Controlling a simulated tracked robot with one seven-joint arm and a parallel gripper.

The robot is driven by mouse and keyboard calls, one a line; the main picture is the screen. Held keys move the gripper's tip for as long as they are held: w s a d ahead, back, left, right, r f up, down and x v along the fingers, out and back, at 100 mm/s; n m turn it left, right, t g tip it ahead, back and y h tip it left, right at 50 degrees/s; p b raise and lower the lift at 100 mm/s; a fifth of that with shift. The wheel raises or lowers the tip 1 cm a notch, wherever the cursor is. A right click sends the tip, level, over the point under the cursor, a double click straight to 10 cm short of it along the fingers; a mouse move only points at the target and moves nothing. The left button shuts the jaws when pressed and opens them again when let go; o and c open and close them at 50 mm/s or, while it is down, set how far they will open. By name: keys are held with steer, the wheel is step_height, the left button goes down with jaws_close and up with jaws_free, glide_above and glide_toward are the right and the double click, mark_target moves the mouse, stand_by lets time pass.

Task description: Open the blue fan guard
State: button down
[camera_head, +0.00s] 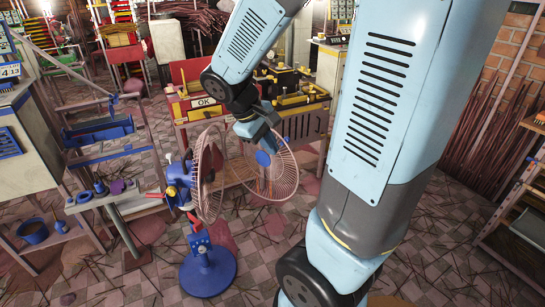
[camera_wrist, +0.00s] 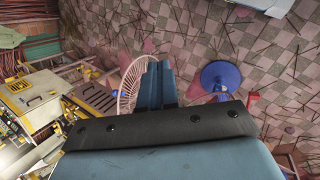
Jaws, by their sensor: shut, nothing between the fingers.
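The blue fan (camera_head: 180,178) stands on the floor on a round blue base (camera_head: 208,271), which also shows in the wrist view (camera_wrist: 221,76). Its front guard (camera_head: 283,176), a pinkish wire ring with a blue centre, is swung out to the right, well apart from the fan head and its rear cage (camera_head: 208,180). My gripper (camera_head: 263,140) is at the upper part of the swung-out guard. In the wrist view the shut fingers (camera_wrist: 154,72) are beside the guard's wires (camera_wrist: 131,88). I cannot tell whether they touch.
A workbench with yellow and black equipment (camera_head: 300,100) and a red panel marked OK stands behind the guard. A small stand with blue parts (camera_head: 105,193) is left of the fan. A shelf (camera_head: 515,205) stands at the right. The tiled floor has thin sticks scattered on it.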

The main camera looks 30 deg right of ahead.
steer(key=w+d+f+n+h, duration=0.3)
steer(key=w+f+n+h, duration=0.5)
steer(key=f, duration=0.3)
steer(key=n+t+h, duration=0.3)
steer(key=n+t, duration=0.5)
steer(key=n, duration=0.2)
glide_toward(273, 156)
steer(key=s+a+r, duration=0.3)
steer(key=s+a, duration=0.2)
steer(key=x, duration=1.3)
steer(key=shift+d, duration=0.25)
steer(key=shift+w, duration=0.15)
